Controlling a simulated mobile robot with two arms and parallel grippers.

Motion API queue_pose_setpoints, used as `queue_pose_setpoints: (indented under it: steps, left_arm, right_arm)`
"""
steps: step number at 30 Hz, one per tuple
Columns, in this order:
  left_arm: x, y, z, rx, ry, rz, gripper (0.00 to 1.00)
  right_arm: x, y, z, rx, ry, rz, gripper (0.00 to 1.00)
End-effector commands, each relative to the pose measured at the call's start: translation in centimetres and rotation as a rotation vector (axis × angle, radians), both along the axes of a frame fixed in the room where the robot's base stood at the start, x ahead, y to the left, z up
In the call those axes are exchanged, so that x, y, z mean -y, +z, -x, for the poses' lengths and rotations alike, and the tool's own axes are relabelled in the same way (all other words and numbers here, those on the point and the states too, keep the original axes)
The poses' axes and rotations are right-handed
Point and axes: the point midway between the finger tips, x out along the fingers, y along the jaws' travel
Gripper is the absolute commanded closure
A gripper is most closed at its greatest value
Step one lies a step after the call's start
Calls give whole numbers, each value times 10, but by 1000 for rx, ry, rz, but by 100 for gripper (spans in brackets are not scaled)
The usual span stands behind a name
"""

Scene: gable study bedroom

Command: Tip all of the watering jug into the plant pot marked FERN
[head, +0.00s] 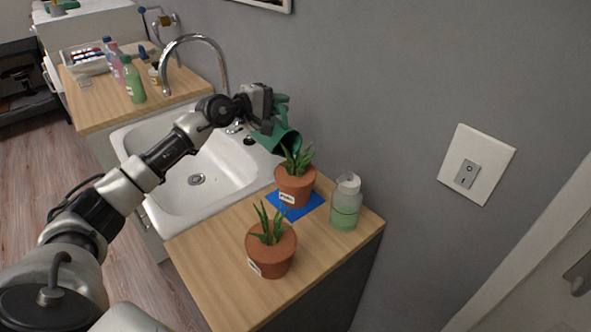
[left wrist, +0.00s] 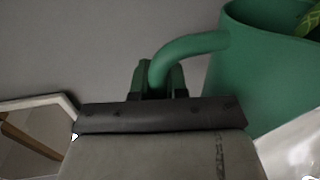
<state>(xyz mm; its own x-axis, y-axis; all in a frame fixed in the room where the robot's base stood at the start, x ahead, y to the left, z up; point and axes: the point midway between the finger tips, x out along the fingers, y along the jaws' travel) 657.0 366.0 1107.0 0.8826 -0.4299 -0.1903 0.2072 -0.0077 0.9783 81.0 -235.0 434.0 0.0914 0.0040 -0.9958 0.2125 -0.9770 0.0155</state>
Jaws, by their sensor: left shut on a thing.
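A green watering jug (head: 281,140) is tilted, its mouth low and right, just above the plant in the rear terracotta pot (head: 296,190). That pot stands on a blue mat (head: 313,207) and has a small white label, too small to read surely. A second terracotta pot (head: 271,254) with a spiky plant stands in front; its label is unreadable. My left gripper (head: 264,108) is shut on the jug's handle; the handle (left wrist: 188,50) and jug body (left wrist: 255,75) show in the left wrist view. I cannot make out flowing water. My right gripper is not in view.
A pale green bottle (head: 345,205) stands right of the rear pot, near the wooden counter's (head: 210,262) edge. A white sink (head: 222,182) with a tall curved tap (head: 196,38) lies to the left. Several bottles and a tray (head: 88,64) stand on the far counter.

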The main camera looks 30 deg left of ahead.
Motion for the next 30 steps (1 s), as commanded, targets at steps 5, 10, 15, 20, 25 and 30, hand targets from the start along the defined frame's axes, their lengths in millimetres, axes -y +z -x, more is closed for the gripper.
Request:
queue_pose_setpoints:
  steps: [5, 10, 15, 20, 25, 30]
  left_arm:
    - [4, 4, 2, 16, -1, -34, 100]
    - [9, 7, 4, 32, -1, -68, 100]
    - [12, 8, 6, 41, 0, -88, 100]
    - [11, 8, 5, 44, -1, -95, 100]
    - [11, 9, 6, 49, 0, -105, 100]
    - [12, 9, 6, 54, -1, -116, 100]
  right_arm:
    - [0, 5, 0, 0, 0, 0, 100]
    - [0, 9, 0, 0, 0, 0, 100]
    - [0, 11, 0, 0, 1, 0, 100]
    - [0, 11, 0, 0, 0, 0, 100]
    - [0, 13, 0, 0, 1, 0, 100]
    - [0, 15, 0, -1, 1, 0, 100]
